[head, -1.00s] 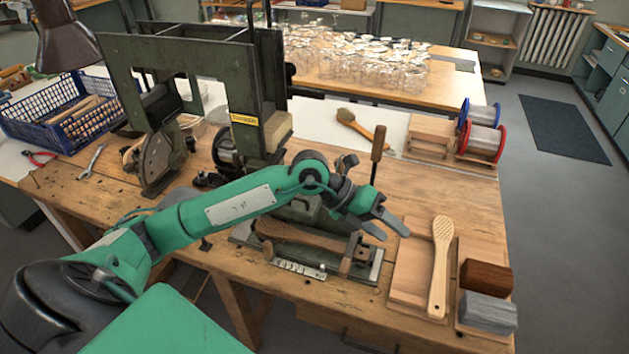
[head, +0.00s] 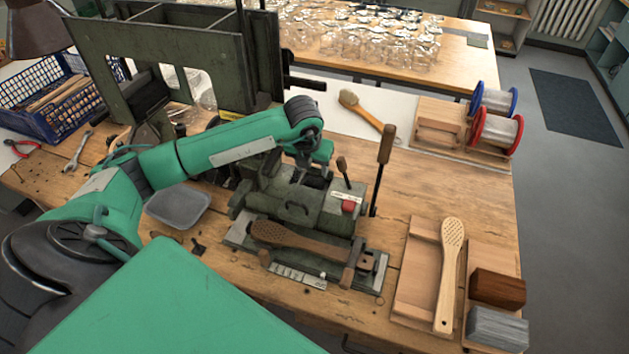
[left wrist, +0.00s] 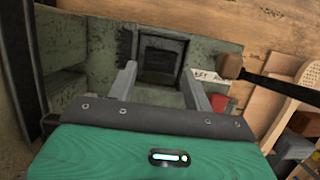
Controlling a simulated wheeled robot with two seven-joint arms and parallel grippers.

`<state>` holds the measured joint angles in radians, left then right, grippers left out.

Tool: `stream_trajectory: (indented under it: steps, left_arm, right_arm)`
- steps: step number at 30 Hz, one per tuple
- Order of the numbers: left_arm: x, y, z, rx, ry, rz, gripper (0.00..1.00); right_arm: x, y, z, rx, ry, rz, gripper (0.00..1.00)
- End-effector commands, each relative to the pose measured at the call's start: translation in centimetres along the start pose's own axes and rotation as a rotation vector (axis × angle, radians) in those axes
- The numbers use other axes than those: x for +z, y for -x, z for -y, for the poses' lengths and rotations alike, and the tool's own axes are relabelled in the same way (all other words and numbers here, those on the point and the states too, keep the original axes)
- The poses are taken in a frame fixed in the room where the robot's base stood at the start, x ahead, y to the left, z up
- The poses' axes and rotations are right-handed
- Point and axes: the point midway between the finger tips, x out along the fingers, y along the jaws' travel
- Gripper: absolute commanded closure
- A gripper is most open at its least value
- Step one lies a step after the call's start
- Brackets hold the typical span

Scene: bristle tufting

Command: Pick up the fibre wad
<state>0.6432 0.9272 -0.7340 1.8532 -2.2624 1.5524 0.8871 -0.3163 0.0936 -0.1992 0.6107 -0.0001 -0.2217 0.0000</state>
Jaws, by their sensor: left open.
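My left gripper (head: 304,172) is above the back part of the green clamp machine (head: 312,207). In the left wrist view its two grey fingers (left wrist: 160,80) are apart with nothing between the tips. Beyond them, the machine's green top (left wrist: 100,50) has a square recess (left wrist: 160,56) with a dark filling. I cannot tell whether this dark filling is the fibre wad; no wad shows clearly elsewhere. In the head view the gripper and arm partly hide this spot. A brown perforated brush body (head: 300,240) lies in the fixture at the machine's front. My right gripper is not in view.
An upright lever with a wooden handle (head: 386,145) stands right of the gripper. A tall green press (head: 180,60) stands behind the arm. A pale perforated paddle (head: 449,270) lies on a wooden tray (head: 414,280) at right. A grey dish (head: 178,207) is left of the machine.

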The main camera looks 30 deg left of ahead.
Motion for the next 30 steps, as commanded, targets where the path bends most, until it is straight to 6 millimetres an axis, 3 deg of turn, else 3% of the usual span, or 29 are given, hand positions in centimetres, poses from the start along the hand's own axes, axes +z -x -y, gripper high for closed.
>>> stream_trajectory:
  steps: [10, 16, 24, 28, 30]
  left_arm:
    - [-0.7, -3.1, 0.2, -0.001, -0.001, -0.004, 0.49]
    - [-0.8, -5.7, 0.2, -0.002, 0.0, -0.001, 0.49]
    - [-0.8, -6.2, 0.2, -0.002, -0.001, 0.001, 0.49]
    - [-0.8, -6.1, 0.2, -0.002, -0.001, 0.001, 0.75]
    - [-0.8, -6.1, 0.2, -0.002, -0.002, 0.001, 0.77]
  right_arm:
    - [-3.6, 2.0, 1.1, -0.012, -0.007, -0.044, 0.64]
    - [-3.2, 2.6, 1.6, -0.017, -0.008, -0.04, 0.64]
    - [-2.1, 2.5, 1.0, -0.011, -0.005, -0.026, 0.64]
    - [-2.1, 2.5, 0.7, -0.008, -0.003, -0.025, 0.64]
    - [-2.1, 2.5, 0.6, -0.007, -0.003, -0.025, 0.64]
